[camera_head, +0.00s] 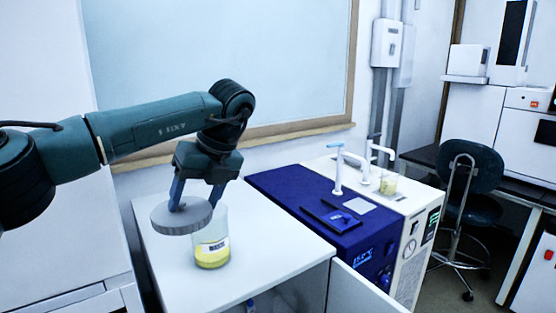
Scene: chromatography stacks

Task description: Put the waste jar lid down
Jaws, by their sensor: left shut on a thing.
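My left gripper (196,193) comes in from the left and is shut on the grey round lid (181,217). The lid is held flat, above the white bench top and beside the upper left side of the jar in this view. My right gripper is not in view.
The white bench top (285,245) is clear right of the jar and left of it. A blue instrument (275,184) stands behind to the right, with a white unit carrying taps and a small beaker (388,184). A dark chair (470,185) stands farther right.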

